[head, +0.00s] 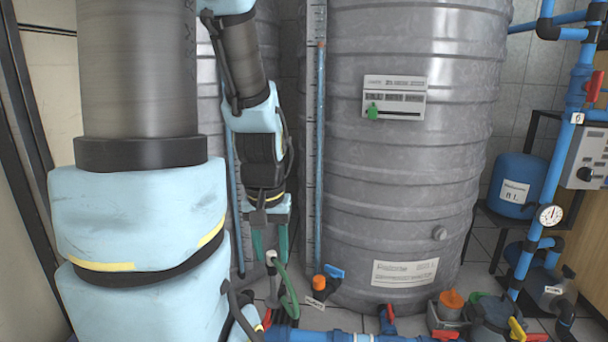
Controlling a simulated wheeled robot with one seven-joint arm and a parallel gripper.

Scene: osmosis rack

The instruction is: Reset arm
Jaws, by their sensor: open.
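My arm reaches down from the top of the head view, in front of the dark gap left of the big grey tank. My gripper (270,248) points downward at its end. Its two green fingers are apart, so it is open. A green hose (289,290) with a pale upper end stands just below and between the fingers in the picture. I cannot tell whether the fingers touch it.
The ribbed grey tank (405,190) fills the middle, close to the right of my arm. Blue pipes (315,336) and valves run along the floor in front. A blue pressure vessel (515,185) and a gauge (550,215) stand at the right.

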